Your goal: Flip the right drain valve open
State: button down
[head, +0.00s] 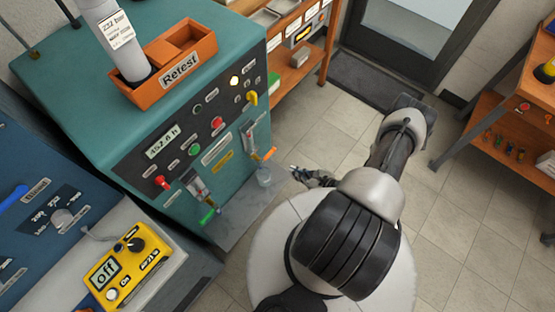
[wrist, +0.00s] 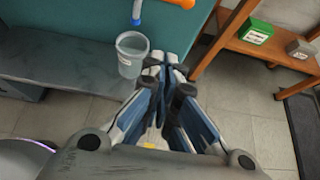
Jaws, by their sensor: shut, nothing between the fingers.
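The right drain valve is on the front of the teal bench. Its orange handle (head: 269,153) sticks out toward the floor, and a bright orange bar (wrist: 234,20) at the top of the wrist view appears to be the same handle. A blue-tipped outlet (wrist: 137,12) hangs above a clear cup (wrist: 131,62), which also shows in the head view (head: 264,178). My gripper (head: 298,171) is shut and empty, to the right of the cup and apart from the handle. Its closed fingers (wrist: 168,66) point toward the bench front in the wrist view.
The left drain valve has a green handle (head: 209,216) lower on the same panel. A wooden shelf (head: 300,66) with a green box (wrist: 255,32) stands right of the bench. An orange Retest tray (head: 178,74) is on top. Tiled floor lies open beyond my arm.

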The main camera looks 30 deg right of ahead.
aim_at(268, 155)
jog(key=b+x, duration=0.4)
jog(key=x, duration=0.6)
jog(key=r, duration=0.2)
jog(key=w+r, duration=0.1)
jog(key=r, duration=0.1)
jog(key=shift+a, duration=0.15)
